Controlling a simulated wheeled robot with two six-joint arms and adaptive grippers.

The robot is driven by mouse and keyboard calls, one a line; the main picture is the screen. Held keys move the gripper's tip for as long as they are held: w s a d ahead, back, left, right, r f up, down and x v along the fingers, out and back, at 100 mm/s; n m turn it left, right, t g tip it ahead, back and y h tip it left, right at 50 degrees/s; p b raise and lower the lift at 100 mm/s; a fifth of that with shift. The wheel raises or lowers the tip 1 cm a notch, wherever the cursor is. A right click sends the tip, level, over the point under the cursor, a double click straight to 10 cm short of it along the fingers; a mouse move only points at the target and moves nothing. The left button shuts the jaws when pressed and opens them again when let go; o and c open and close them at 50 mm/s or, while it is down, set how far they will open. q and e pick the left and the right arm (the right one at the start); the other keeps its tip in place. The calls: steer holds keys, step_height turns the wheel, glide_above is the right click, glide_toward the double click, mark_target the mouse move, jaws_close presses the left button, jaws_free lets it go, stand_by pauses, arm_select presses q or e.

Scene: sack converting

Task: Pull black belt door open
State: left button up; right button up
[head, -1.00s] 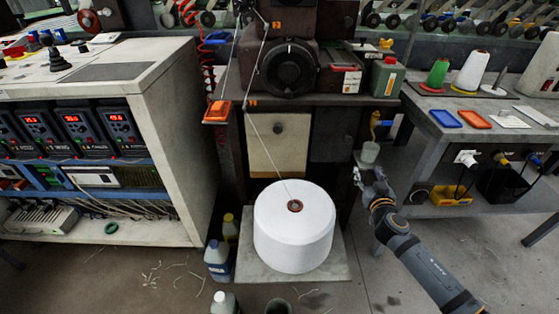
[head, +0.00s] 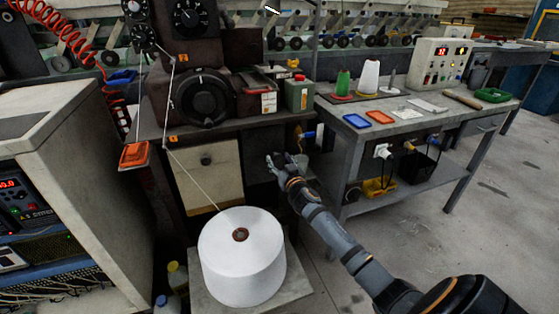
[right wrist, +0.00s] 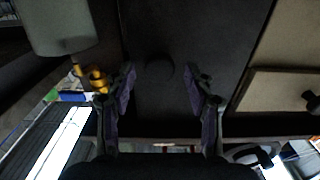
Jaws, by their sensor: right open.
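The black belt door (head: 258,166) is a dark panel under the machine's bench top, just right of a beige door (head: 207,178). It looks closed, and my right gripper partly covers it. In the right wrist view the black door (right wrist: 160,30) fills the middle, with a dark round knob (right wrist: 159,69) on it. My right gripper (head: 277,160) is in front of the door, open and empty. In the right wrist view its two fingers (right wrist: 159,80) stand on either side of the knob, apart from it; the depth gap is hard to judge. My left gripper is not in view.
A big white yarn cone (head: 242,262) stands on a low plate in front of the beige door. A grey workbench (head: 420,125) is on the right, and a control cabinet (head: 105,150) on the left. A grey cup (right wrist: 60,25) hangs beside the black door. Floor at right is open.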

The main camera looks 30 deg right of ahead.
steer(key=shift+c, duration=0.5)
jaws_close()
